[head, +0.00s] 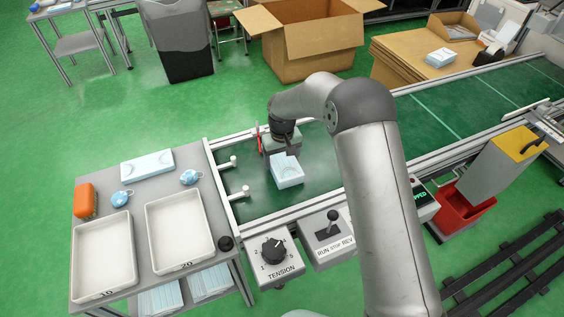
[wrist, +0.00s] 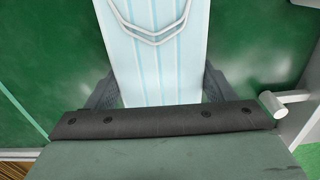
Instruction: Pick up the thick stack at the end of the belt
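A thick pale-blue stack of masks (head: 287,173) lies on the green belt near its left end. In the wrist view the stack (wrist: 154,55) runs up from the dark bar of my gripper, with white ear loops across its top. My gripper (head: 284,157) is down at the stack. In the wrist view its two dark fingers (wrist: 158,90) stand on either side of the stack, close against its edges. I cannot tell whether they press on it. The stack's near end is hidden behind the gripper bar.
A side table holds two white trays (head: 131,257) (head: 212,232), a blue mask stack (head: 147,166), an orange item (head: 86,200) and small blue items. White posts (head: 238,192) stand at the belt end. Control boxes (head: 274,253) line the near side.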

